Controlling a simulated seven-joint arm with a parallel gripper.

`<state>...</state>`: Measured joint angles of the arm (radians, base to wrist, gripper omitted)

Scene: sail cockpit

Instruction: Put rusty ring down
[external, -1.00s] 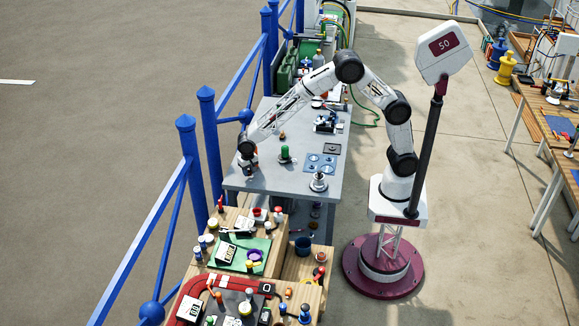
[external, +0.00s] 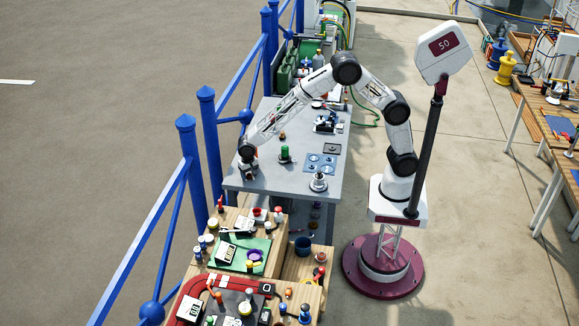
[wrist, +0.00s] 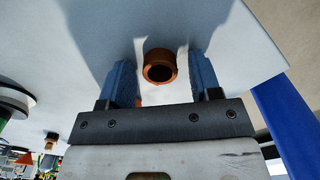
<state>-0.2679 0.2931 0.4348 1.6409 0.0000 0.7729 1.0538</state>
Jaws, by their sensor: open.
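The rusty ring (wrist: 160,66) is a short orange-brown tube with a dark hole. In the wrist view it sits on the grey table top between the two blue fingers of my gripper (wrist: 164,78). The fingers are open, with a visible gap on each side of the ring. In the external view my gripper (external: 248,172) is low over the front left corner of the grey table (external: 225,183). The ring cannot be made out there.
A green-topped piece (external: 285,154) and a blue plate with round marks (external: 320,163) are to the right on the table. A metal stand (external: 318,181) is near its right edge. A blue railing (external: 196,165) runs along the left side. Cluttered wooden benches (external: 287,265) are in front.

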